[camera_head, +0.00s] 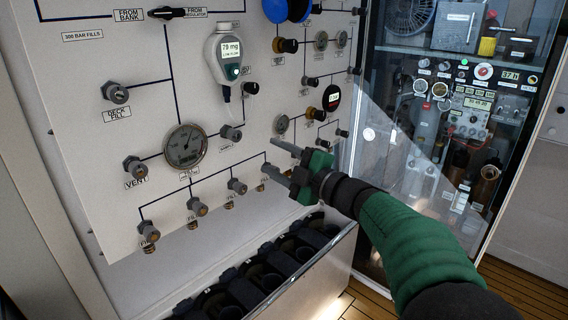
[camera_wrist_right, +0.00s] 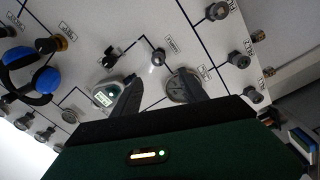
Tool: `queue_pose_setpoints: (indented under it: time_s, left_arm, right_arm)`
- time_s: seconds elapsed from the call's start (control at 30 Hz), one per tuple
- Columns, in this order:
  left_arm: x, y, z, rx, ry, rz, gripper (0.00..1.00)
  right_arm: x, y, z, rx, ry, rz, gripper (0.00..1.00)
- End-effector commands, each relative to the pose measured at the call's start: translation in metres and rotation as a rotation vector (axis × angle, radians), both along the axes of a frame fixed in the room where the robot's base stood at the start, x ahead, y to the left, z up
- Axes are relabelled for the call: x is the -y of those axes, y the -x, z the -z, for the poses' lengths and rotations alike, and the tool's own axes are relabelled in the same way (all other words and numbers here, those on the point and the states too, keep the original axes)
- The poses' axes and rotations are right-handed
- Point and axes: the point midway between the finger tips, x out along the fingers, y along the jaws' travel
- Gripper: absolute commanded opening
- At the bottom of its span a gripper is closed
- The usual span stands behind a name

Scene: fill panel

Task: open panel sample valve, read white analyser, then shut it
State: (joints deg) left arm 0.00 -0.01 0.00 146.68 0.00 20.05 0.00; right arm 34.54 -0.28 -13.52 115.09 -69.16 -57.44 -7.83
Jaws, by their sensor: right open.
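The white analyser (camera_head: 227,60) hangs on the upper middle of the white panel (camera_head: 80,80). Its screen seems to read 79 mg with a low flow line under it, and a green light shows below. A thin clear tube runs down from it towards a grey knob (camera_head: 231,132), which may be the sample valve; its label is too small to read. My right gripper (camera_head: 278,160) is open and empty, in front of the panel, right of and below that knob. In the right wrist view its fingers (camera_wrist_right: 158,95) stand before the analyser (camera_wrist_right: 107,96) and the gauge. My left gripper is out of view.
A large round gauge (camera_head: 185,146) sits left of the grey knob. Several small valves line the panel's lower edge. A black-slotted rack (camera_head: 300,285) stands below. A glass-fronted instrument cabinet (camera_head: 450,60) is at the right. Blue round parts (camera_head: 288,8) hang at the top.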

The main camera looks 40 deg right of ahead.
Motion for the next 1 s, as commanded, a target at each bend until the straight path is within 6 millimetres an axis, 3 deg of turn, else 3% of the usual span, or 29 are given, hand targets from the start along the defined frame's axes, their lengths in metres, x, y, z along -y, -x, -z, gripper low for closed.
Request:
queue_pose_setpoints:
  time_s: [0.2,1.0]
  left_arm:
    - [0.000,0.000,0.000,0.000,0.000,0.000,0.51]
    - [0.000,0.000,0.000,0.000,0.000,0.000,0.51]
  right_arm:
    - [0.002,0.027,0.002,-0.001,-0.001,0.000,0.51]
    - [0.002,0.028,0.002,-0.002,-0.001,-0.001,0.51]
